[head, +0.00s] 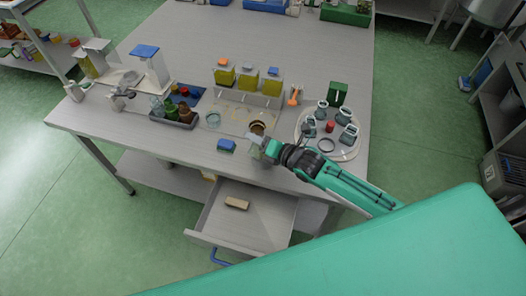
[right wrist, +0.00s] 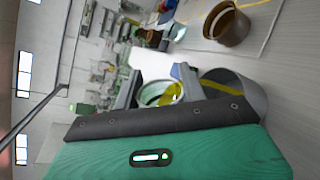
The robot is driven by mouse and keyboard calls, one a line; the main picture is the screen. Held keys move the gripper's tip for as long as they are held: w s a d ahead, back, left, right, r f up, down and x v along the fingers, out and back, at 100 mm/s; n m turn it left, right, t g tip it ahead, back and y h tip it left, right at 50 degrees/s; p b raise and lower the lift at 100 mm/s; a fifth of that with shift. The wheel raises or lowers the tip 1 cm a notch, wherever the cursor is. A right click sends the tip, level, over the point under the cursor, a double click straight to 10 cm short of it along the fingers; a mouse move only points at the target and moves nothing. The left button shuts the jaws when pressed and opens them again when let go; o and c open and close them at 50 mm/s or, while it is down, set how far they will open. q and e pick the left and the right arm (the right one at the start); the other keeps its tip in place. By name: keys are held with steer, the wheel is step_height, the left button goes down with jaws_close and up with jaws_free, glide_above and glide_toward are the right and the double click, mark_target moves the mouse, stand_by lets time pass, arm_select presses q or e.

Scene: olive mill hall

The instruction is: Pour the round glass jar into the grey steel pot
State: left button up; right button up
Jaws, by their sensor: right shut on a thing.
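My right gripper (head: 266,147) is at the front edge of the table, shut on the round glass jar. In the right wrist view the jar (right wrist: 152,93) sits between the two fingers (right wrist: 160,88), with a pale rim and yellow contents at its right side. The jar looks tilted; I cannot tell whether anything flows out. A grey round vessel, seemingly the grey steel pot (right wrist: 248,95), shows just right of the fingers, partly hidden by the gripper. In the head view I cannot make the pot out clearly beside the gripper. My left gripper is not in view.
A brown pot (head: 257,128) stands just behind the gripper. A glass dish (head: 213,120) and a blue block (head: 226,145) are to its left. A round tray (head: 350,152) with several vessels is at right. An open drawer (head: 262,228) juts out below.

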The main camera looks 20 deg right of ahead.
steer(key=shift+w+d+r+m+g+y, duration=0.15)
steer(key=shift+m+g+y, duration=0.2)
steer(key=shift+m, duration=0.65)
stand_by(2.1)
steer(key=shift+r+m+g+b, duration=0.1)
steer(key=shift+m+g+b, duration=0.35)
steer(key=shift+m, duration=0.55)
stand_by(2.4)
steer(key=shift+f+m+y+b, duration=0.35)
steer(key=shift+f+m+b, duration=0.2)
steer(key=shift+b, duration=0.5)
stand_by(0.5)
